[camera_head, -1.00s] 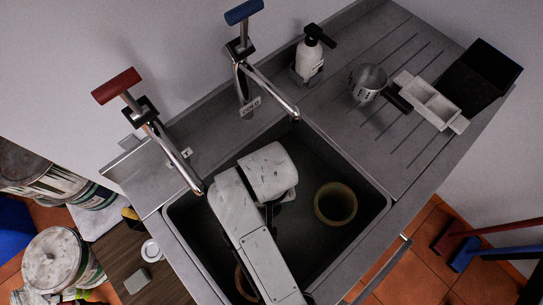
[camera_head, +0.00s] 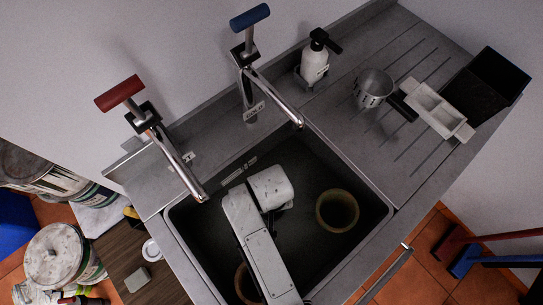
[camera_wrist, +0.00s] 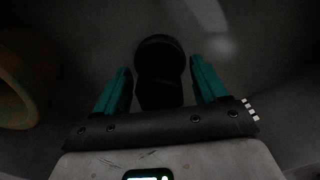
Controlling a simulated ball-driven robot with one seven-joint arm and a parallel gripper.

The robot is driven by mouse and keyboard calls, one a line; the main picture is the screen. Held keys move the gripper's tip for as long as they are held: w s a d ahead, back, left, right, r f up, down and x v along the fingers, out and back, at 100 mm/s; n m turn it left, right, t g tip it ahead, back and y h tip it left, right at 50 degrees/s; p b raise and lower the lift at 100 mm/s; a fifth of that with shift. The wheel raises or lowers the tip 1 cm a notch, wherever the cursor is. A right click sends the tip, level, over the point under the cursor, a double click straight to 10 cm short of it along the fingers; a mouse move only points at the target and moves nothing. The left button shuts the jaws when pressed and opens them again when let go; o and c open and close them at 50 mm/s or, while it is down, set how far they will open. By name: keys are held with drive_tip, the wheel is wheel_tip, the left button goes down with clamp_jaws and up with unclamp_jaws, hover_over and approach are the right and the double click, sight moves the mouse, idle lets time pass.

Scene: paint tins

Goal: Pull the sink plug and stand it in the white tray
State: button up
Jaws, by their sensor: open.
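In the wrist view, a dark round-topped thing that looks like the sink plug (camera_wrist: 160,72) stands between the two teal fingers of my gripper (camera_wrist: 159,82). The fingers are open, with a gap on each side of it. The picture is very dark, so the plug's lower end and seat cannot be made out. In the head view, my arm reaches down into the sink (camera_head: 215,255) and hides the plug and my fingers. The white tray (camera_head: 460,132), with open compartments, lies on the draining board at the right.
A yellowish round pot (camera_head: 337,209) stands in the sink, right of my arm. Another rim shows partly behind my arm. Two chrome taps, one red-handled (camera_head: 119,93), one blue-handled (camera_head: 250,17), overhang the back edge. A metal cup (camera_head: 373,87) and black bin (camera_head: 487,82) flank the tray.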

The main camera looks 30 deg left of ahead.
drive_tip(key=shift+f, duration=0.1)
drive_tip(key=shift+c, duration=0.3)
drive_tip(key=c, duration=1.1)
drive_tip(key=shift+r+p, duration=0.9)
drive_tip(key=shift+p, duration=0.05)
drive_tip(key=shift+c, duration=0.2)
drive_tip(key=shift+r, duration=0.1)
drive_tip(key=shift+r, duration=0.55)
drive_tip(key=shift+r, duration=2)
drive_tip(key=shift+s, duration=0.1)
